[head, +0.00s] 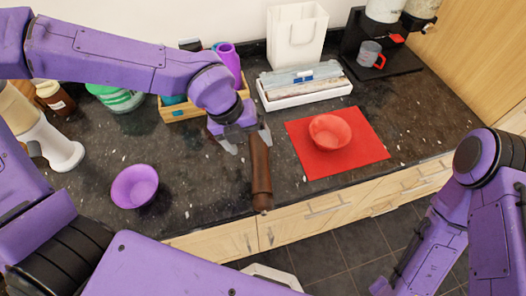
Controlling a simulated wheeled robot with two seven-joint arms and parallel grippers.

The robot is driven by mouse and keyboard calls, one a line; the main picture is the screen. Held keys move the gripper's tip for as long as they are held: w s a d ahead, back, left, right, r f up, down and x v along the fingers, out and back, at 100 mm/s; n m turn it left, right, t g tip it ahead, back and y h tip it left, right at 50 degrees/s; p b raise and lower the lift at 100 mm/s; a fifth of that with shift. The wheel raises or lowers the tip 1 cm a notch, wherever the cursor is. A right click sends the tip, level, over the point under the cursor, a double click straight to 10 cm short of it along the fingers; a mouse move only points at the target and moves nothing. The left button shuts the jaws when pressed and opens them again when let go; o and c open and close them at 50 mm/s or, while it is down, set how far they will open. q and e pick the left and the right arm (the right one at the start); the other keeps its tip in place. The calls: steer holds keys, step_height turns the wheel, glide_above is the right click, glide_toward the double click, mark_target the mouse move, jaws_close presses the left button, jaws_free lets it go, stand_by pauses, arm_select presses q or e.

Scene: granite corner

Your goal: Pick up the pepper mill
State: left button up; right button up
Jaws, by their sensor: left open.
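The pepper mill (261,180) is a dark brown wooden piece near the front edge of the dark granite counter. My left gripper (247,143) is open at the mill's far end, with one finger to the left of the mill and the other close by its top. I cannot tell whether the fingers touch it. My right arm is at the right, low in front of the counter, and its gripper does not show.
A purple bowl (135,187) stands left of the mill. A red bowl (330,132) sits on a red mat (369,151) to its right. Behind are a wooden box (179,112), a white tray (306,95), a white bag (297,36) and a grey mug (369,53).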

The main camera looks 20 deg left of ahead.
mark_target(257, 158)
arm_select(q)
steer(key=shift+s+d+f, duration=0.45)
steer(key=shift+s+f, duration=0.3)
steer(key=x, duration=0.2)
steer(key=w+p+x, duration=0.1)
steer(key=x, duration=0.2)
steer(key=shift+w+a+f, duration=0.1)
steer(key=shift+w+f, duration=0.05)
steer(key=shift+f, duration=0.1)
steer(key=shift+s+r, duration=0.15)
steer(key=shift+s, duration=0.2)
steer(key=c, duration=1.3)
